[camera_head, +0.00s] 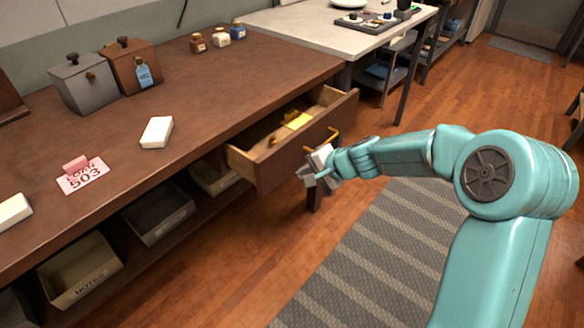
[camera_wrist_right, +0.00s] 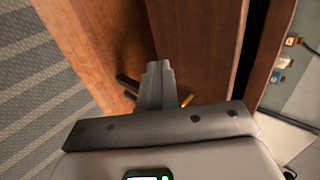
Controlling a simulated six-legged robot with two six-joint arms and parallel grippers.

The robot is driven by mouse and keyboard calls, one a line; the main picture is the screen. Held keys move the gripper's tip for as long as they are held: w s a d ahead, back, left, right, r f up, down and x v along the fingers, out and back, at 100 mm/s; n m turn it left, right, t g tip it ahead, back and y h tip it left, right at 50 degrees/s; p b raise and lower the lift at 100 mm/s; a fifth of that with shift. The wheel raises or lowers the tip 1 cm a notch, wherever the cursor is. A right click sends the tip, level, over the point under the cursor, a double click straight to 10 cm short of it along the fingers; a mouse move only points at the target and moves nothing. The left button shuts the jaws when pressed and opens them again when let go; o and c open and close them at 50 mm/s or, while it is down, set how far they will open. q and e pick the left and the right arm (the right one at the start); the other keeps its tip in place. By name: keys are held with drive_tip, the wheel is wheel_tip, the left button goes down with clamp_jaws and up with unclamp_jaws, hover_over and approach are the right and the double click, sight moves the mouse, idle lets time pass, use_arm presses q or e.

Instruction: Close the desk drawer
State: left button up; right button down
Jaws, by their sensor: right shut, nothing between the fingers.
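The wooden desk drawer (camera_head: 275,170) is pulled out from the right part of the brown desk (camera_head: 215,85). A yellow item (camera_head: 298,120) lies inside it. A brass handle (camera_head: 328,142) is on the drawer front. My right gripper (camera_head: 308,176) is at the drawer front, just beside the handle, with its fingers shut and empty. Whether it touches the front I cannot tell. In the right wrist view the shut fingers (camera_wrist_right: 158,82) point toward the brown wood front (camera_wrist_right: 200,45), with a bit of brass (camera_wrist_right: 187,100) next to them. My left gripper is not in view.
Open bins (camera_head: 80,268) sit below. A striped rug (camera_head: 375,260) covers the floor in front.

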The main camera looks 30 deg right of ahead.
sight(284, 168)
drive_tip(key=w, duration=0.1)
drive_tip(key=w+a+p, duration=0.1)
drive_tip(key=w+p, duration=0.1)
drive_tip(key=w, duration=0.1)
drive_tip(key=shift+a+f, duration=0.15)
drive_tip(key=shift+a, duration=0.2)
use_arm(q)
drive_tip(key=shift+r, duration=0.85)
use_arm(e)
drive_tip(key=shift+w+f, duration=0.1)
